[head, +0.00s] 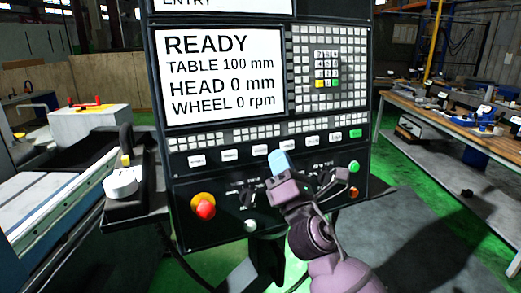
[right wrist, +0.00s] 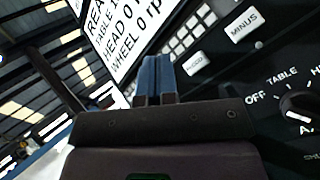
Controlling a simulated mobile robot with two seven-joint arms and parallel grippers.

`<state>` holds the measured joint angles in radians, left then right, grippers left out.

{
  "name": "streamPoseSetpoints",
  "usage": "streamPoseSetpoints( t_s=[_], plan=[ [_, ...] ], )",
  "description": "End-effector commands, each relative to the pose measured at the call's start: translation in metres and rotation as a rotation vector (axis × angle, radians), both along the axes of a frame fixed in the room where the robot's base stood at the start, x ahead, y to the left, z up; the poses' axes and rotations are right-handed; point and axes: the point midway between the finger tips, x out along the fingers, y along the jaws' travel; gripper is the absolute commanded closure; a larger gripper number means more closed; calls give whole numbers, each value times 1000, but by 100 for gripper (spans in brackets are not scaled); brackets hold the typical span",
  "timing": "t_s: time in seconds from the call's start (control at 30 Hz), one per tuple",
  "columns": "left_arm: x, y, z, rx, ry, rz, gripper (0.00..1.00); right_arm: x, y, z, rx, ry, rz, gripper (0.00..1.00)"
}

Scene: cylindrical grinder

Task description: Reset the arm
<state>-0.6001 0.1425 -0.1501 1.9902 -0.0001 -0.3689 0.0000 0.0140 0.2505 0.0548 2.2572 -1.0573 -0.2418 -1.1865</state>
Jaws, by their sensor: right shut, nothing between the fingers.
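My right gripper (head: 281,162) is in front of the lower part of the control panel (head: 182,163), pointing toward it. Its blue fingers are together with nothing between them; they also show in the right wrist view (right wrist: 155,80). I cannot tell whether the fingertips touch the panel. The screen (head: 222,75) reads READY, TABLE 100 mm, HEAD 0 mm, WHEEL 0 rpm. In the right wrist view a MINUS button (right wrist: 243,22) and a selector knob (right wrist: 298,104) lie right of the fingers. My left gripper is not in view.
A red emergency stop (head: 205,208) is at the panel's lower left. A keypad (head: 327,69) and a green button (head: 355,133) are on its right side. The grinder's bed (head: 60,190) lies left. A wooden workbench (head: 440,115) stands right, with open floor before it.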

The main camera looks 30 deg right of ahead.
Motion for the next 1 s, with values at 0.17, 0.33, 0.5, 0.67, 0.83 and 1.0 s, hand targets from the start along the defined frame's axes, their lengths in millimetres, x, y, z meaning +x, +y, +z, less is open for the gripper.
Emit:
streamPoseSetpoints(
  t_s=[0.17, 0.33, 0.5, 0.67, 0.83, 1.0],
  plan=[
    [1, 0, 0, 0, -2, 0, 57, 0, 0, 0, 0, 0, 0, 100],
    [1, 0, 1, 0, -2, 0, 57, 0, 0, 0, 0, 0, 0, 100],
    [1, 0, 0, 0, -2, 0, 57, 0, 0, 0, 0, 0, 0, 100],
    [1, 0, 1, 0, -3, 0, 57, 0, 0, 0, 0, 0, 0, 100],
    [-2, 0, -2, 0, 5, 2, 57, 2, -2, -50, 202, 101, 107, 100],
    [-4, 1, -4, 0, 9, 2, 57, -9, -3, -149, 669, 278, 275, 100]
  ],
)
